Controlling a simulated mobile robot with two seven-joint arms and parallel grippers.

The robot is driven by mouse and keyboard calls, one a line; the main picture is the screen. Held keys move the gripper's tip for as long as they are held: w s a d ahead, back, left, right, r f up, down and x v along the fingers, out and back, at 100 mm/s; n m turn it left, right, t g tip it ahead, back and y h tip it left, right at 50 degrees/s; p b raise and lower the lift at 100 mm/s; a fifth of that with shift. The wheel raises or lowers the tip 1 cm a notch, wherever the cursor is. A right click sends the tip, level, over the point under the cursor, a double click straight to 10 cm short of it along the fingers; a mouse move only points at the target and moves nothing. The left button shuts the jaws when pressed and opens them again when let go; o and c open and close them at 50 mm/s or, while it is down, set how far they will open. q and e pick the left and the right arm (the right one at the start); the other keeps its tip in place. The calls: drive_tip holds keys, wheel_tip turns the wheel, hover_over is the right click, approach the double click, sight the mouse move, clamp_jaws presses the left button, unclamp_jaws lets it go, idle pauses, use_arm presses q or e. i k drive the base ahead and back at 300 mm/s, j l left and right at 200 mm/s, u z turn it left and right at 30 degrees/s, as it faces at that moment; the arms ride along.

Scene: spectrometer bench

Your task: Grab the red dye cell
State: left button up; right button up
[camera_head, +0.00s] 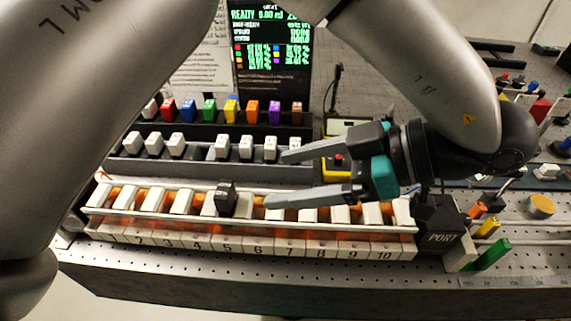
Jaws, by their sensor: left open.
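My left gripper (277,180) is open and empty. Its fingers point left over the middle of the bench, in front of the coloured row and to the right of the red cell, well apart from it. The lower finger passes over the numbered front rack (265,246). My right gripper is not in view.
A middle rack (192,160) of white-capped cells lies between the coloured row and the front rack. A black cap (225,197) stands up near slot 5. The dark PORT block (440,222) is at the right. A lit screen (270,50) stands behind.

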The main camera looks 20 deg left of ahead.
sight(169, 109)
drive_tip(key=u, duration=1.35)
